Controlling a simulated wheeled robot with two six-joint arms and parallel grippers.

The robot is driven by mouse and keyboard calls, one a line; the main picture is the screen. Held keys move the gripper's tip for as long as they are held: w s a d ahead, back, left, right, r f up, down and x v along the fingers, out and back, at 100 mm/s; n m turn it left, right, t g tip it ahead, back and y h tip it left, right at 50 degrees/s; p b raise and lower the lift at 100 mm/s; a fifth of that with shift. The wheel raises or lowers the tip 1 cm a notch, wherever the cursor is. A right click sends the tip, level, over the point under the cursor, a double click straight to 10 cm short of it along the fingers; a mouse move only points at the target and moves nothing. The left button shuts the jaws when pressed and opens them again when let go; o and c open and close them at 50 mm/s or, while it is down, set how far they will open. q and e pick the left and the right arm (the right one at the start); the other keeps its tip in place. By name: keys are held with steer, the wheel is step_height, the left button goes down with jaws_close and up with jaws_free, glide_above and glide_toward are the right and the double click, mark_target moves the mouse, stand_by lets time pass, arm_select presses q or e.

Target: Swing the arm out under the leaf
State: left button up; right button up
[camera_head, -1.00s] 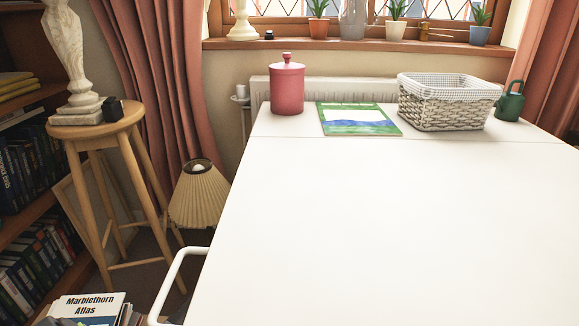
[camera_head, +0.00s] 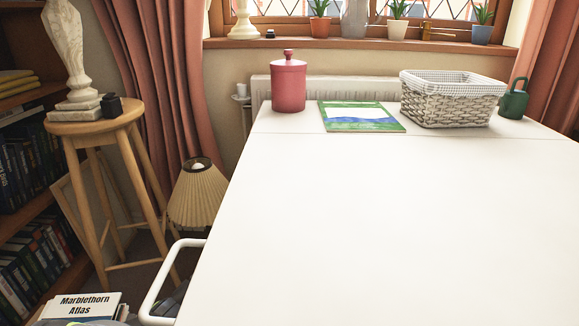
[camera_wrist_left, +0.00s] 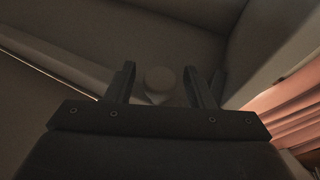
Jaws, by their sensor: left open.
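The white table (camera_head: 400,220) fills the right of the head view. A straight seam (camera_head: 330,138) crosses it near the back, and the broad leaf in front lies level with the back strip. In the left wrist view my left gripper (camera_wrist_left: 159,72) is open beneath a dim, greyish surface. A pale round knob (camera_wrist_left: 159,79) shows between its two fingers; I cannot tell whether it is within their reach. The support arm cannot be made out clearly. My left gripper is hidden in the head view, and my right gripper is in neither view.
On the table's back strip are a pink lidded jar (camera_head: 289,82), a picture book (camera_head: 360,117), a wicker basket (camera_head: 452,100) and a green can (camera_head: 513,101). A white tubular frame (camera_head: 158,283) stands by the left edge, near a wooden stool (camera_head: 98,125) and pleated lamp (camera_head: 196,195).

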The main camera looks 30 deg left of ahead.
arm_select(q)
jaws_close()
stand_by(0.3)
